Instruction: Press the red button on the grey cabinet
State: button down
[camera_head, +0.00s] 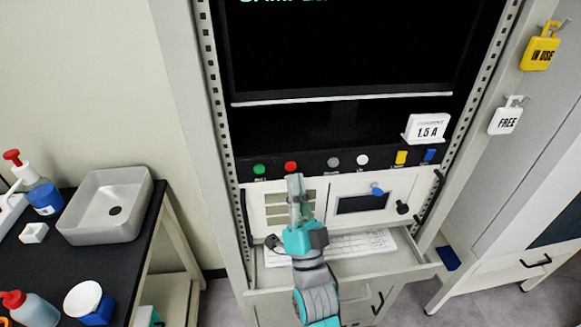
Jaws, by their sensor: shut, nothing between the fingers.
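The red button (291,167) sits on a black button strip (315,164) across the grey cabinet (217,120). A green button (259,169) is to its left. My gripper (295,180) is shut and empty, its fingertips just below the red button in the picture. I cannot tell whether the tips touch the button or stand in front of it. The top of the red button shows clear of the fingers.
A keyboard (352,243) lies on a pulled-out drawer below. A black bench (113,262) stands left.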

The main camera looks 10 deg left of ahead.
jog(key=s, duration=0.2)
jog(key=s+d, duration=0.1)
jog(key=s, duration=0.1)
jog(key=shift+s+d, duration=0.15)
jog(key=shift+s, duration=0.05)
dwell(0.7)
jog(key=s+d+f+n+g+h, duration=0.2)
jog(key=s+d+f+g+h, duration=0.3)
jog(key=s+d+f, duration=1.15)
jog(key=s+d+f+g+h, duration=0.2)
jog(key=s+d+f, duration=0.1)
jog(key=s, duration=0.7)
jog(key=s+d+f+n+g+h, duration=0.1)
jog(key=s+d+f+g+h, duration=0.2)
jog(key=s, duration=0.7)
jog(key=shift+s, duration=0.2)
